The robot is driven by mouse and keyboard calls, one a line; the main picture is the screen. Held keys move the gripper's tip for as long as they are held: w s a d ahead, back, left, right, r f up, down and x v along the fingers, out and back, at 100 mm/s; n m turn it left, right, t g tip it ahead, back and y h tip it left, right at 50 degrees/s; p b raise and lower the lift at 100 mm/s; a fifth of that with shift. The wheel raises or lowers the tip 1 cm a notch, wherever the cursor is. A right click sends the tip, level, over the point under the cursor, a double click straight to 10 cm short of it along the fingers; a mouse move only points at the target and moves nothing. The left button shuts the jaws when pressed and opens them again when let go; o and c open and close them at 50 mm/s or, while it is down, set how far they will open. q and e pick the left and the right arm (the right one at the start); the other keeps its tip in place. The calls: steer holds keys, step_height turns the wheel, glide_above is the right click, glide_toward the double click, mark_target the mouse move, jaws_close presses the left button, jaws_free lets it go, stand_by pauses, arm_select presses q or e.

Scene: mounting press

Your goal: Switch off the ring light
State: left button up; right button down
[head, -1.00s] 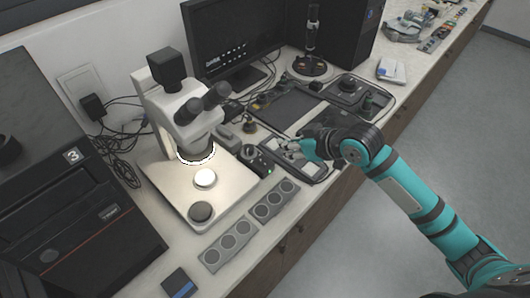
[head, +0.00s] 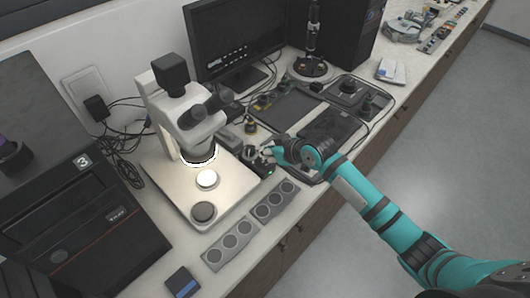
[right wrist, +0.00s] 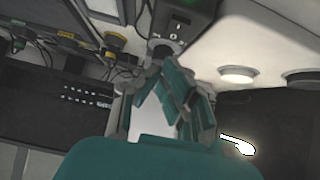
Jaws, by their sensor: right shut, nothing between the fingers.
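The ring light (head: 199,158) glows white around the microscope's lower end in the head view. A bright patch of it (right wrist: 237,145) shows at lower right in the right wrist view. A small dark control box (head: 258,162) stands right of the microscope base. My right gripper (head: 268,149) is shut and empty beside the box. Its fingertips (right wrist: 172,68) appear close to the knob; I cannot tell whether they touch. My left gripper is out of view.
The microscope (head: 190,115) stands on a pale base left of my right gripper. Grey holders with round recesses (head: 230,245) lie in front. A monitor (head: 235,40) and a dark tray (head: 290,106) stand behind. A black machine (head: 90,225) fills the left.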

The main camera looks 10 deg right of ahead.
mark_target(269, 167)
step_height(269, 167, down, 2)
steer(key=shift+f, duration=0.2)
steer(key=shift+w+a+f, duration=0.1)
steer(key=shift+f, duration=0.15)
stand_by(0.5)
steer(key=shift+s+d+f+p, duration=0.1)
steer(key=shift+s+d+p, duration=0.25)
steer(key=shift+s, duration=0.2)
steer(key=shift+s+d+f, duration=0.1)
steer(key=shift+s+d, duration=0.05)
steer(key=shift+s, duration=0.1)
